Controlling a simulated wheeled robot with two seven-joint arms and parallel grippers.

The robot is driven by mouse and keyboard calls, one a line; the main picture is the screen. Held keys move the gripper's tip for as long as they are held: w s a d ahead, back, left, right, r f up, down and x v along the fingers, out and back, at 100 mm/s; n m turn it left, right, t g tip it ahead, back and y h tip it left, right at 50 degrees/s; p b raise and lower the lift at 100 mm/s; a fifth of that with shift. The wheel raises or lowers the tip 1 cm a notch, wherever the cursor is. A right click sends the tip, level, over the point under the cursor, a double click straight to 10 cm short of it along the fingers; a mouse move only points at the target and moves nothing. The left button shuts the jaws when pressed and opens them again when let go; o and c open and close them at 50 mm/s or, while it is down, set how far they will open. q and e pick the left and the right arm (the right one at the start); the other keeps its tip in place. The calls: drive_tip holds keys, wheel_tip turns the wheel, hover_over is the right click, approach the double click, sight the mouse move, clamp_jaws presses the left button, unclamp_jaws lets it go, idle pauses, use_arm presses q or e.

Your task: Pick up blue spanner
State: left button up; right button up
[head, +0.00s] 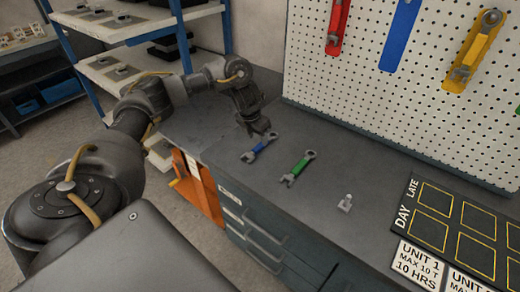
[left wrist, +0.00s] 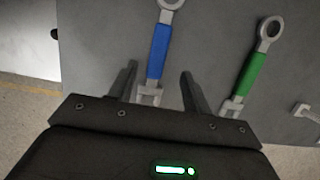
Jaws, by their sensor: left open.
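The blue spanner (head: 259,147) lies on the grey workbench in the head view, left of a green spanner (head: 298,167). In the left wrist view the blue spanner (left wrist: 159,50) runs up the picture, its open-jaw end between my gripper's fingers. My left gripper (head: 259,128) is above the blue spanner, at its ring end side in the head view. In the left wrist view my left gripper (left wrist: 158,80) is open, with one finger on each side of the blue handle and nothing gripped. My right gripper is not in view.
The green spanner (left wrist: 249,75) lies close to the right finger. A small metal part (head: 346,203) and a dark board with yellow squares (head: 430,217) lie farther right on the workbench (head: 250,190). A white pegboard (head: 310,75) with hanging tools stands behind.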

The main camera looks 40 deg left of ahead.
sight(261, 145)
use_arm(q)
drive_tip(key=shift+w+f, duration=0.15)
drive_tip(key=shift+f, duration=0.15)
drive_tip(key=x, duration=0.1)
drive_tip(key=p+x, duration=0.1)
drive_tip(key=x, duration=0.1)
drive_tip(key=shift+w+a+f, duration=0.25)
drive_tip(key=shift+w+f, duration=0.05)
drive_tip(key=shift+w, duration=0.15)
drive_tip(key=shift+w+f, duration=0.1)
drive_tip(key=shift+f, duration=0.3)
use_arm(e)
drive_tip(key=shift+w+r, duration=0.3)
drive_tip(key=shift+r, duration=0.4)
use_arm(q)
drive_tip(key=shift+f, duration=0.1)
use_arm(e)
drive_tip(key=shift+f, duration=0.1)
use_arm(q)
drive_tip(key=shift+c, duration=0.4)
clamp_jaws()
